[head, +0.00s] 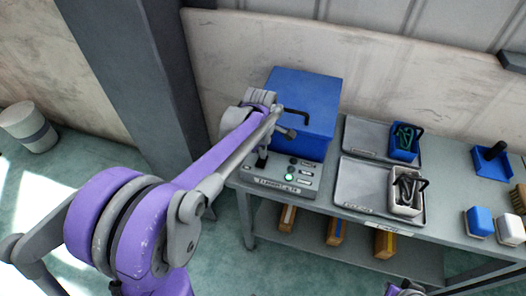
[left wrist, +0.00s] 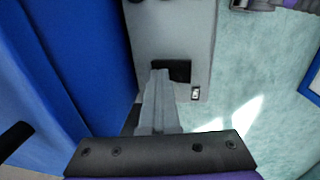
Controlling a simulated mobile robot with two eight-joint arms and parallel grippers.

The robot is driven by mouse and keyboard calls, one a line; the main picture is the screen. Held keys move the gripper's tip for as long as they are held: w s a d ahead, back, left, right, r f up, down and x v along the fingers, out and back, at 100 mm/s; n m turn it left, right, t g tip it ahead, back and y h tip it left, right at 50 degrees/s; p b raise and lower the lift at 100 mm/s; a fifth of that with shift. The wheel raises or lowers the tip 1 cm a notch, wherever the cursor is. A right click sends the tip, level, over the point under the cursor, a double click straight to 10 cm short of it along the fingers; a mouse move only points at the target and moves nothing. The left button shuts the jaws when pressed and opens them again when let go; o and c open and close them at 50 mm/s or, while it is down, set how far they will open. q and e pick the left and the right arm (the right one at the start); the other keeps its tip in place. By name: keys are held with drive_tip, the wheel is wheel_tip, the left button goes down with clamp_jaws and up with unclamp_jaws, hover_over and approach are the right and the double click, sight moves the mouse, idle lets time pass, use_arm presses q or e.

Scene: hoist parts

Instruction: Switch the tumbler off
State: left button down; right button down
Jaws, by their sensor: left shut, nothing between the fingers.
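The tumbler is a large blue box (head: 305,100) with a dark handle at the back left of the bench; its blue side fills the left of the left wrist view (left wrist: 50,80). A black rectangular fitting (left wrist: 172,70) is on the panel's left part. My left gripper (head: 263,147) is over that part, its fingers partly hidden by my arm. In the left wrist view its fingers (left wrist: 158,78) are shut and empty, overlapping the fitting; contact is unclear.
Grey trays (head: 345,190) to the right hold a blue bin (head: 404,155) and a white bin (head: 405,207) with dark items. Blue and white blocks (head: 479,222) stand farther right. Several orange-brown boxes (head: 336,231) lie on the lower shelf. A grey pillar (head: 140,75) stands left of the bench.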

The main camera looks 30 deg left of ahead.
use_arm(q)
drive_tip(key=shift+s+f, duration=0.1)
drive_tip(key=shift+s, duration=0.05)
drive_tip(key=shift+s+d, duration=0.15)
drive_tip(key=shift+s, duration=0.2)
drive_tip(key=shift+s+r, duration=0.2)
drive_tip(key=shift+s, duration=0.2)
drive_tip(key=shift+w+r, duration=0.1)
drive_tip(key=shift+w, duration=0.05)
